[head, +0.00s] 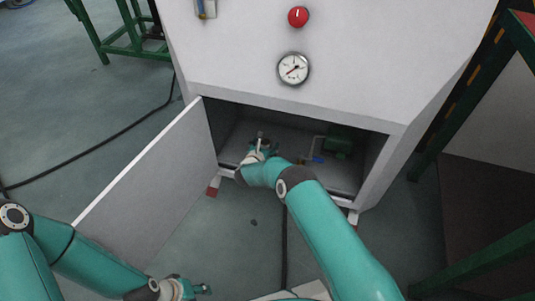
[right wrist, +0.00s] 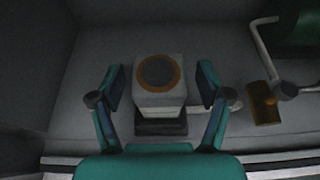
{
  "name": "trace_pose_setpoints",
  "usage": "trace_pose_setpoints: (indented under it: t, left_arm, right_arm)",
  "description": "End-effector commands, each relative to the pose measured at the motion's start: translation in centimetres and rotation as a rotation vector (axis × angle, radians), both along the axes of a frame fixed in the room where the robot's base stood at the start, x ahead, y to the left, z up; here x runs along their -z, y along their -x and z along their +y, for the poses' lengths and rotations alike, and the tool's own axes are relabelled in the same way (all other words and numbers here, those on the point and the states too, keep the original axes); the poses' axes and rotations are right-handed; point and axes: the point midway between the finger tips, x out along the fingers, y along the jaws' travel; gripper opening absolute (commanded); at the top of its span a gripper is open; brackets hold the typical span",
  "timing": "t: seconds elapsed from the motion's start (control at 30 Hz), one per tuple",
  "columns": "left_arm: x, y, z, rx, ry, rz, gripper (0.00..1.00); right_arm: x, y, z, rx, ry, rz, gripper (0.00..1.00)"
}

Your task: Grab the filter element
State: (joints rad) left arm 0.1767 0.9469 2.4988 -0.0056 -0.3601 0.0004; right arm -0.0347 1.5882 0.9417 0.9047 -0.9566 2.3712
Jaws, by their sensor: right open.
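The filter element (right wrist: 159,99) is a pale, box-shaped block with an orange ring around a dark round centre on top. It stands on a dark base in the right wrist view. My right gripper (right wrist: 160,76) is open, with one finger on each side of it and gaps between fingers and block. In the head view my right gripper (head: 264,146) reaches into the open cabinet compartment, and the arm and gripper largely hide the element there. My left gripper (head: 196,289) is low in the head view, outside the cabinet; its jaw opening is too small to judge.
The white cabinet (head: 350,88) has its door (head: 150,178) swung open to the left. A green motor-like part (head: 339,141) with piping sits right of my right gripper. A brass-coloured fitting (right wrist: 263,103) is on that side too. The compartment walls are close around.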

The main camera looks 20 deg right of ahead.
Motion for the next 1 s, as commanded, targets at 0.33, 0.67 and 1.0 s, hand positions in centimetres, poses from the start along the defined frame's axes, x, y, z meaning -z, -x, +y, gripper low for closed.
trace_pose_setpoints:
  t: [0.33, 0.67, 1.0]
  left_arm:
    - [0.0, 0.0, 0.0, 0.000, 0.000, 0.000, 0.43]
    - [0.0, 0.0, 0.0, 0.000, 0.000, 0.000, 0.43]
    - [-0.6, 0.0, 0.0, 0.000, 0.000, 0.000, 0.43]
  right_arm:
    - [0.0, -0.1, -0.1, 0.001, 0.000, 0.001, 0.60]
    - [0.0, -0.1, -0.1, 0.001, 0.000, -0.001, 0.09]
    - [-1.3, -0.1, -0.2, 0.001, 0.000, -0.001, 0.09]
